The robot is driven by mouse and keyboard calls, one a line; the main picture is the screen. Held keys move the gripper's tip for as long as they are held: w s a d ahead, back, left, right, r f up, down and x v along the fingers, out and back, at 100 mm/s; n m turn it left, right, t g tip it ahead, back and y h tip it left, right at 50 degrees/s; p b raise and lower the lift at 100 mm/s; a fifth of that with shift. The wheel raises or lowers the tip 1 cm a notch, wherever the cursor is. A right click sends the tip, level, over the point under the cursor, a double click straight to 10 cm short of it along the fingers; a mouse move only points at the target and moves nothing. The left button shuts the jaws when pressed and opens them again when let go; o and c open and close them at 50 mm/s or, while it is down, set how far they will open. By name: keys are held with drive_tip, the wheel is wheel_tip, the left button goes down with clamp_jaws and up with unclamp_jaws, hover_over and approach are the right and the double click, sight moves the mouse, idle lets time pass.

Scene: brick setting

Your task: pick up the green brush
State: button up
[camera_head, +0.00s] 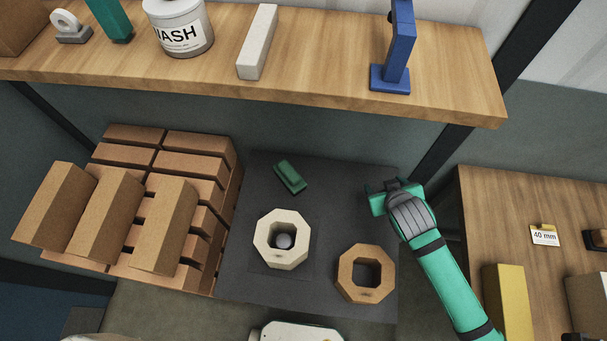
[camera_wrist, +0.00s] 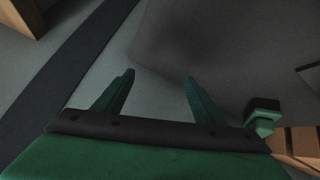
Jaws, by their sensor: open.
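The green brush (camera_head: 290,177) appears as a small dark green block lying on the dark grey mat (camera_head: 335,215), behind the cream octagonal block. In the wrist view a green piece with a black top (camera_wrist: 264,115) at the right looks like the same brush. My gripper (camera_head: 372,198) is to the right of the brush, apart from it, near the mat's right edge. In the wrist view its two green fingers (camera_wrist: 159,76) stand apart with nothing between them.
A cream octagonal block (camera_head: 263,240) with a grey ball in its hole and a brown octagonal block (camera_head: 365,290) stand nearer. Stacked bricks (camera_head: 195,165) are left of the mat. A wooden shelf (camera_head: 330,85) hangs above; a wooden table (camera_head: 490,220) is at right.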

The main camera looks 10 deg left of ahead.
drive_tip(key=w+a+g, duration=0.2)
drive_tip(key=w+a, duration=0.1)
drive_tip(key=a, duration=0.4)
drive_tip(key=n+g, duration=0.4)
drive_tip(key=g, duration=0.1)
approach(289, 170)
drive_tip(key=shift+w+d+f+y, duration=0.15)
drive_tip(key=shift+d+y, duration=0.25)
drive_tip(key=shift+d, duration=0.05)
drive_tip(key=f, duration=0.5)
drive_tip(key=shift+a+f, duration=0.15)
drive_tip(key=shift+a, duration=0.15)
drive_tip(key=shift+w+a+f, duration=0.1)
drive_tip(key=shift+w+f, duration=0.05)
drive_tip(key=shift+f, duration=1.15)
drive_tip(key=shift+w+a+f, duration=0.15)
drive_tip(key=shift+f, duration=1.2)
drive_tip(key=shift+f, duration=0.25)
drive_tip(key=c, duration=1.3)
drive_tip(key=shift+c, duration=0.2)
